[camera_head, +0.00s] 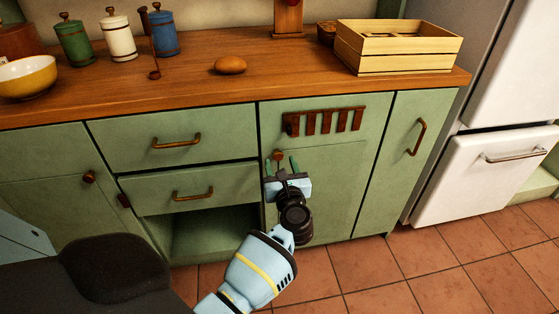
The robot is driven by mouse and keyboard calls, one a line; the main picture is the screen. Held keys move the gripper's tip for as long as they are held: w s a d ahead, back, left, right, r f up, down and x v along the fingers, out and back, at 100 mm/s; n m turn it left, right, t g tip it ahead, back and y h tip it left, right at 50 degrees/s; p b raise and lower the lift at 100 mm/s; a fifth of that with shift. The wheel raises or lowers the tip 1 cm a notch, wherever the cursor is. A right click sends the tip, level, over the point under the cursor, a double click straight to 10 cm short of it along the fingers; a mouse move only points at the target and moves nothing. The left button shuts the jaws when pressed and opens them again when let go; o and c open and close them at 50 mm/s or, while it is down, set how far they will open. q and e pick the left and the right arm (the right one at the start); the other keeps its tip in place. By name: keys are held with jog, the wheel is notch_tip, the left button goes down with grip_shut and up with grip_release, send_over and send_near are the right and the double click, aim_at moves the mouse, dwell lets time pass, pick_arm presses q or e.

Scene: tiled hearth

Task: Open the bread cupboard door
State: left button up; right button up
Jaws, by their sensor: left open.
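The bread cupboard door is most likely the green door (335,185) with the brown slatted vent (322,120) across its top. It looks shut, flush with the cabinet front. Its small round brown knob (278,155) is near the upper left edge. My left gripper (281,164) is open in front of this knob, with one greenish finger on each side of it in the picture. I cannot tell whether the fingers touch the knob or how deep they reach. The gripper and wrist hide part of the door's left side. My right gripper is not in view.
Left of the door are two drawers with bar handles (177,141) above an open dark recess (215,230). A narrow green door (412,150) and a white fridge (480,180) stand to the right. The wooden counter (270,85) overhangs above. Tiled floor (400,270) in front is clear.

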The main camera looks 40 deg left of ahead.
pick_arm(q)
jog(key=shift+x, duration=1.4)
jog(key=shift+c, duration=0.2)
grip_shut()
